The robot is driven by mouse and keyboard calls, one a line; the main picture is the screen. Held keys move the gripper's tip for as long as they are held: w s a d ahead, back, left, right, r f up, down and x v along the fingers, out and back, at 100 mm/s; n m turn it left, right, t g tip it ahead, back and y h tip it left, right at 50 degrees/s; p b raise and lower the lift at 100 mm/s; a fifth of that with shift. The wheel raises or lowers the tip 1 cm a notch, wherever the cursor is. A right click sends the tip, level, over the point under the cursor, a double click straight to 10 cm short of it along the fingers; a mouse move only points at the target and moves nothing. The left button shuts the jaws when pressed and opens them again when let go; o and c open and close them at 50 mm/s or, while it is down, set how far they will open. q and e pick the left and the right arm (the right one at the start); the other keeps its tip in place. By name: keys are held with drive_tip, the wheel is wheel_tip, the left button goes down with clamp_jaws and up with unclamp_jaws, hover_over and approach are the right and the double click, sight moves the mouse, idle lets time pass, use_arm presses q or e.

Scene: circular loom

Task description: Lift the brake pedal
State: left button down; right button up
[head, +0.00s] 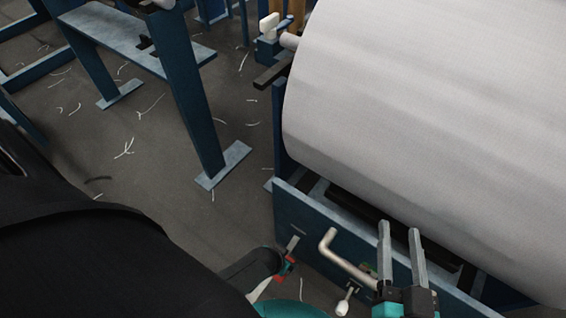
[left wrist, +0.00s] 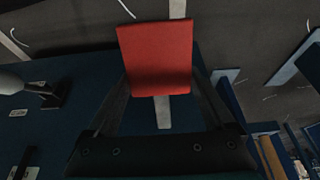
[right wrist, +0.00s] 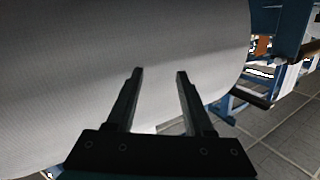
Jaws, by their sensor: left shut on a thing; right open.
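The brake pedal, a flat red plate (left wrist: 155,58), fills the upper middle of the left wrist view. My left gripper (left wrist: 160,88) has its dark fingers on either side of the red plate and is shut on it. In the head view a small red part (head: 285,267) shows low at the blue frame, partly hidden by my left arm. My right gripper (head: 399,230) is open and empty, in front of the large roll. It also shows in the right wrist view (right wrist: 160,72), with the pale roll behind its fingers.
A large pale fabric roll (head: 430,110) fills the upper right, above a blue frame beam (head: 310,225). A bent metal handle (head: 345,262) sticks out beside my right gripper. A blue stand (head: 190,95) is at left. The dark floor (head: 130,145) between has thread scraps.

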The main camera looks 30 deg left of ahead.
use_arm(q)
drive_tip(key=shift+r+g+p, duration=0.3)
drive_tip(key=shift+g+p, duration=0.2)
drive_tip(key=shift+p, duration=0.1)
drive_tip(key=shift+r+g+p, duration=0.25)
drive_tip(key=shift+g+p, duration=0.15)
drive_tip(key=shift+p, duration=0.05)
drive_tip(key=shift+r+g+p, duration=0.4)
drive_tip(key=shift+g+p, duration=0.05)
drive_tip(key=shift+g, duration=0.25)
drive_tip(key=shift+s+r+g, duration=0.1)
drive_tip(key=shift+r+g, duration=0.25)
drive_tip(key=shift+g, duration=0.45)
use_arm(e)
drive_tip(key=shift+w+d+f+n+g+h, duration=0.1)
drive_tip(key=shift+d+f+g+h, duration=0.4)
drive_tip(key=shift+d+g, duration=0.35)
drive_tip(key=shift+d+f+n+g+h, duration=0.1)
drive_tip(key=shift+d+f+g+h, duration=0.45)
drive_tip(key=shift+g, duration=0.55)
drive_tip(key=shift+w+d+f+n+g+h, duration=0.1)
drive_tip(key=shift+d+f+g+h, duration=0.35)
drive_tip(key=shift+d+g, duration=0.45)
use_arm(q)
unclamp_jaws()
drive_tip(key=shift+r, duration=0.1)
use_arm(e)
drive_tip(key=shift+s, duration=0.1)
